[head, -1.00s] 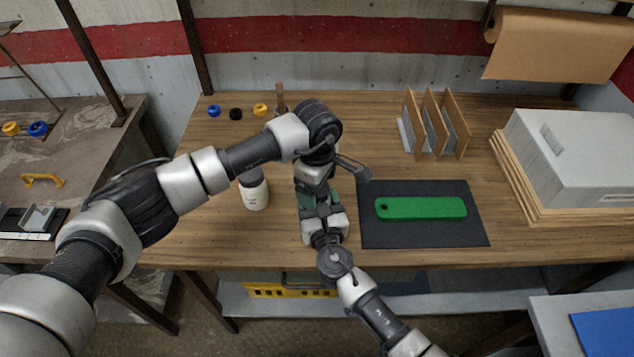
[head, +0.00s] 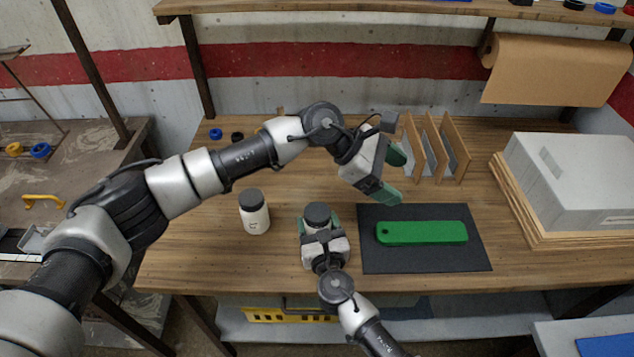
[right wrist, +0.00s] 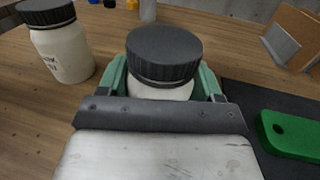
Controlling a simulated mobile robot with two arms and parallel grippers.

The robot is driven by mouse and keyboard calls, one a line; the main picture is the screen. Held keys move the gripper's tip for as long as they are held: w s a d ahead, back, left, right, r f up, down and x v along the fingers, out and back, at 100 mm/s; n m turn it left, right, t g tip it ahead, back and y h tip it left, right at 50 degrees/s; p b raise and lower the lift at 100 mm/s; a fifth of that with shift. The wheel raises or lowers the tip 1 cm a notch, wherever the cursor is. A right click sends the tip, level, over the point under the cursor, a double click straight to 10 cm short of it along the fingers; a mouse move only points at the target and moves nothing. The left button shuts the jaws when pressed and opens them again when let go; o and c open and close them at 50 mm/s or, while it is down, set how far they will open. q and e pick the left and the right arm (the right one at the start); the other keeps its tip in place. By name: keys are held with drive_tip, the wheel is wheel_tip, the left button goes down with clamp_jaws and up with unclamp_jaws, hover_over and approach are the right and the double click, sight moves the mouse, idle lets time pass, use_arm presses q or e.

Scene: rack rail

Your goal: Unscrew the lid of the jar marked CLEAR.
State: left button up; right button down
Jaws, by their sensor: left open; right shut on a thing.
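A white jar with a dark ribbed lid (head: 317,214) is held between the green fingers of my right gripper (head: 318,225), which is shut on its body. In the right wrist view the lid (right wrist: 164,54) sits on top of this jar (right wrist: 160,91), upright; its marking is hidden. A second white jar (head: 256,220) with a dark lid stands free to the left; its marking (right wrist: 66,64) is too small to read surely. My left gripper (head: 397,174) is open and empty, tilted, above the table to the right of and behind the held jar.
A green bar (head: 425,232) lies on a dark mat (head: 385,262) at the right. A wooden divider rack (head: 434,148) stands behind it. A large grey box (head: 570,180) is at the far right. Small coloured rings (head: 216,134) lie at the back left.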

use_arm(q)
drive_tip(key=w+d+r+n+t+h, duration=0.3)
drive_tip(key=w+r+n+t+h, duration=0.35)
drive_tip(key=r+n, duration=0.35)
drive_tip(key=w+a+n+t+y, duration=0.6)
drive_tip(key=w+n+t, duration=0.25)
drive_tip(key=n, duration=0.45)
drive_tip(key=n+g+y, duration=0.8)
drive_tip(key=g+y, duration=0.3)
drive_tip(key=g, duration=0.1)
hover_over(317, 211)
drive_tip(key=f, duration=1.4)
drive_tip(key=shift+w+d+f, duration=0.15)
drive_tip(key=shift+w+f, duration=0.05)
drive_tip(key=shift+w, duration=0.15)
drive_tip(key=shift+s+f+g+y, duration=0.1)
drive_tip(key=shift+s+g+y, duration=0.15)
drive_tip(key=shift+s+g, duration=0.15)
drive_tip(key=shift+f, duration=0.3)
wheel_tip(317, 211, down, 7)
drive_tip(key=shift+f, duration=0.15)
